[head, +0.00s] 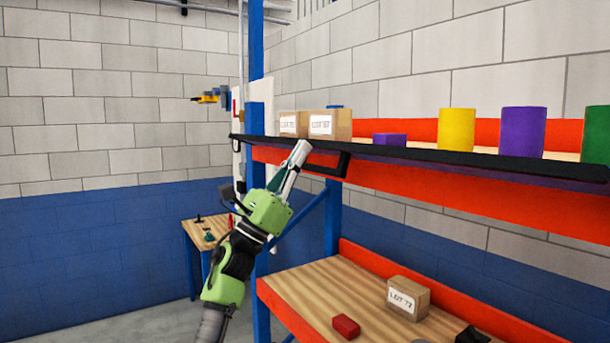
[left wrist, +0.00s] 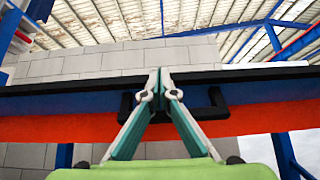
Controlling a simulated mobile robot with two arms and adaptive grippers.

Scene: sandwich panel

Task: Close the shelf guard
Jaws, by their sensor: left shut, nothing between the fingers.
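The shelf guard (head: 440,158) is a long dark bar along the front edge of the upper shelf. It also spans the left wrist view (left wrist: 260,73) as a dark band. Its black handle (head: 345,163) hangs at the front; in the left wrist view the handle (left wrist: 218,100) shows on both sides of my fingers. My left gripper (head: 303,147) is shut and empty, its tips at the guard near the handle. In the left wrist view my left gripper (left wrist: 160,78) overlaps the handle's middle; I cannot tell whether it touches. My right gripper is not in view.
Boxes (head: 328,125), a yellow cylinder (head: 456,129) and a purple cylinder (head: 523,131) stand on the upper shelf. The lower wooden shelf (head: 330,290) holds a box (head: 408,298) and a red block (head: 345,327). A blue post (head: 257,70) rises behind my left arm.

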